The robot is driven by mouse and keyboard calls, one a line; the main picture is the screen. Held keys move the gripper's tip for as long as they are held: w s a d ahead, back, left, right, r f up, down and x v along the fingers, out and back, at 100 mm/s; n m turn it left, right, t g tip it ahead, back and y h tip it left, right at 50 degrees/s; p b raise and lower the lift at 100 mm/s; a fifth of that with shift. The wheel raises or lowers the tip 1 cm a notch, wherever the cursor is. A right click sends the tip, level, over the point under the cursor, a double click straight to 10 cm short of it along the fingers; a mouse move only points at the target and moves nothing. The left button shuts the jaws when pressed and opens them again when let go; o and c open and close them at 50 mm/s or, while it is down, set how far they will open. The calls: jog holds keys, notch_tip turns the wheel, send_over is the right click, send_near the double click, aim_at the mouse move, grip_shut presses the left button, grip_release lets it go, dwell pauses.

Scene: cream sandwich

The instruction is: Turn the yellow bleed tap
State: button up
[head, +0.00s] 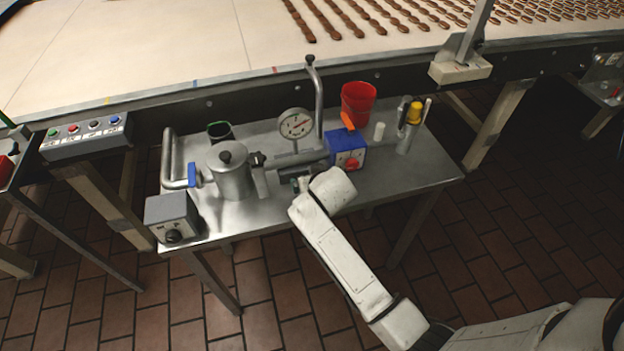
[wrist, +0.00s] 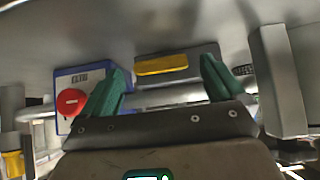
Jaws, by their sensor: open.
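The yellow bleed tap (wrist: 162,64) shows in the wrist view as a flat yellow bar on a grey metal block. My gripper (wrist: 166,70) has two green fingers, spread apart, one on each side of the yellow bar in that view. I cannot tell how far the fingertips are from the bar or whether they touch it. In the head view my gripper (head: 297,184) is small and partly hidden by my wrist, low over the table beside the pipework. I cannot make out the yellow tap in the head view.
A blue box (head: 345,150) with a red knob stands right of my gripper; it also shows in the wrist view (wrist: 68,83). A steel pot (head: 231,175), a gauge (head: 295,124), a red cup (head: 358,103) and a grey box (head: 172,217) share the metal table (head: 405,179).

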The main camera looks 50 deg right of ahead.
jog(key=shift+w+d+f, duration=0.1)
jog(key=shift+w+f, duration=0.1)
jog(key=shift+f, duration=0.05)
jog(key=shift+c, duration=0.2)
jog(key=c, duration=1)
